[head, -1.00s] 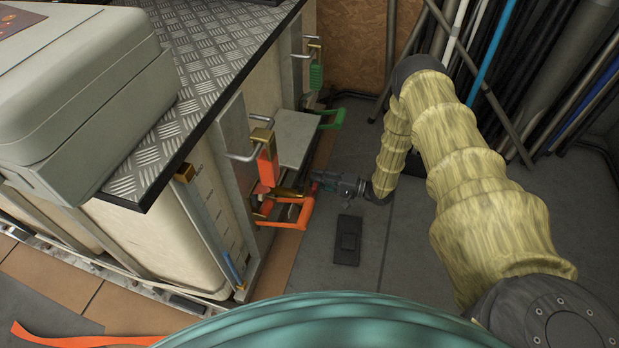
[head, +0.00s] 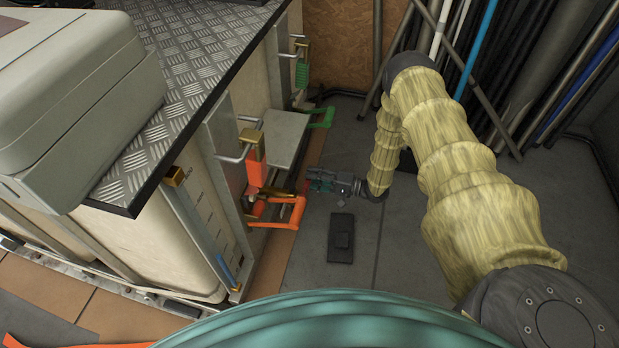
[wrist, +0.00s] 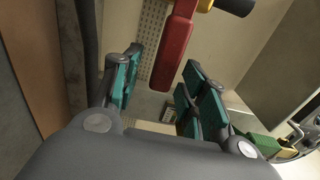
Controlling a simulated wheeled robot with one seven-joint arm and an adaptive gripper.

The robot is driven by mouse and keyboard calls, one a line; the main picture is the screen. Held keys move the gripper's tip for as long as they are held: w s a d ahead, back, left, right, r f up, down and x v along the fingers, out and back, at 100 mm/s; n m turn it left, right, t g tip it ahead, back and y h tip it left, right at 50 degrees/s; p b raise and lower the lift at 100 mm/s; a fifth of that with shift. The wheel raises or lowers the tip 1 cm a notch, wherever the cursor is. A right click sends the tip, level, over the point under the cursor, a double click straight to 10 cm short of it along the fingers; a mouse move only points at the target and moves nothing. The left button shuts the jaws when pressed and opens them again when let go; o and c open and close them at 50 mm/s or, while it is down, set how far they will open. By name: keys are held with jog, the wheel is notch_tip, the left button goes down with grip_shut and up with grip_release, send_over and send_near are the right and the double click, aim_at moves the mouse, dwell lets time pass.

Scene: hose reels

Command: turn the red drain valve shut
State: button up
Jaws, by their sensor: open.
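The red drain valve handle (wrist: 175,45) shows in the wrist view as a long red lever. It runs from a yellow fitting (wrist: 205,5) at the top down to a free end between my fingers. My gripper (wrist: 162,75) is open, with teal pads on either side of the handle's lower end and a gap on both sides. In the head view my gripper (head: 314,184) is low beside the tank, just right of the brass valve parts. Only a small patch of red shows there, and most of the valve is hidden.
An orange handle (head: 294,214) is close below my gripper, and an orange lever (head: 254,172) is to its left. A grey shelf plate (head: 287,138) and a green handle (head: 322,117) are behind. A dark block (head: 341,239) lies on the open floor. Pipes lean at the right.

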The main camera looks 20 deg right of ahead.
jog(key=v, duration=1)
jog(key=shift+d, duration=0.25)
jog(key=shift+s, duration=0.1)
